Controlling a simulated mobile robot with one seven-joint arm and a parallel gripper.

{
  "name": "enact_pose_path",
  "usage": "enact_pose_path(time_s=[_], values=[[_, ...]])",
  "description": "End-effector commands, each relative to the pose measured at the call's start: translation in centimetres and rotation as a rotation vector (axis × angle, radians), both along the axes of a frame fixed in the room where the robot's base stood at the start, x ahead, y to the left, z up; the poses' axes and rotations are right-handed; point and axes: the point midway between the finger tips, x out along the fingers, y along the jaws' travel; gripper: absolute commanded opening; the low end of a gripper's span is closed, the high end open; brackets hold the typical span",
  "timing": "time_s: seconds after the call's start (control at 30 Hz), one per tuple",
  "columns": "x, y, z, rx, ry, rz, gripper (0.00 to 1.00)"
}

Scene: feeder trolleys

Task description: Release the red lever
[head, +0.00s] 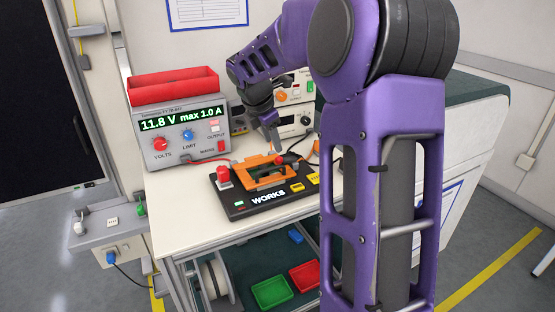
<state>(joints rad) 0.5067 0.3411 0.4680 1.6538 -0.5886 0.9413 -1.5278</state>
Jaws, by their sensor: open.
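A black board marked WORKS (237,208) lies on the bench and carries an orange fixture (262,181). A small red upright part (223,174) stands at the board's left end. Another small red part with a dark end (279,160) shows at the fixture's back right, just below my gripper. I cannot tell for sure which of these is the red lever. My gripper (272,143) is open, pointing down over the back right of the fixture. It is small and partly blended with the clutter behind, so I cannot tell whether it touches anything.
A power supply (188,148) reading 11.8 V, with a red bin (173,87) on top, stands behind left. More instruments (293,119) stand behind my gripper. Cables run around the board. Green (271,292) and red (305,276) trays sit on the lower shelf. My arm hides the bench's right side.

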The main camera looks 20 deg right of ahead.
Motion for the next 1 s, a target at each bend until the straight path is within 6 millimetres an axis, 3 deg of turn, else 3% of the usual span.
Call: enact_pose_path(time_s=[0.1, 0.33, 0.8, 1.0], values=[[0.7, -0.9, -2.8, 0.001, 0.004, 0.000, 0.44], [1.7, -2.1, -5.9, 0.000, 0.000, 0.001, 0.44], [2.1, -2.6, -6.9, -0.001, -0.001, 0.000, 0.44], [2.1, -2.6, -6.9, -0.001, -0.001, 0.000, 0.08]])
